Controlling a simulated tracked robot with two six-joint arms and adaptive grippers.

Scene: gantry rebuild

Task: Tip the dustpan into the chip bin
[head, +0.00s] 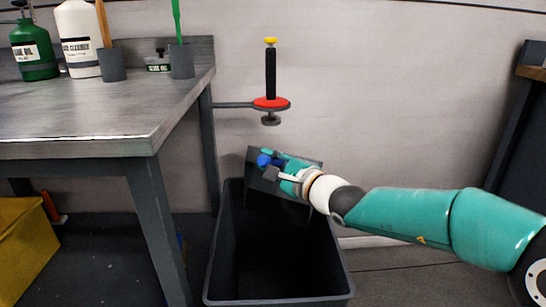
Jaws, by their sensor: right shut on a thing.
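The dustpan (273,207) is dark grey and hangs steeply tilted over the back part of the chip bin. A blue part, likely its handle (264,161), shows at my gripper. My right gripper (272,168) is shut on the dustpan near its upper edge; the fingertips are partly hidden. The chip bin (278,301) is a dark, open-topped box on the floor, right of the bench. Its inside is dark, and I cannot make out any chips in it or on the pan. My left gripper is out of view.
A grey workbench (85,125) stands at left with bottles and holders on it. A bracket with a red disc (271,103) and black upright sticks out from it above the bin. A yellow box (25,245) is at lower left. Floor right of the bin is clear.

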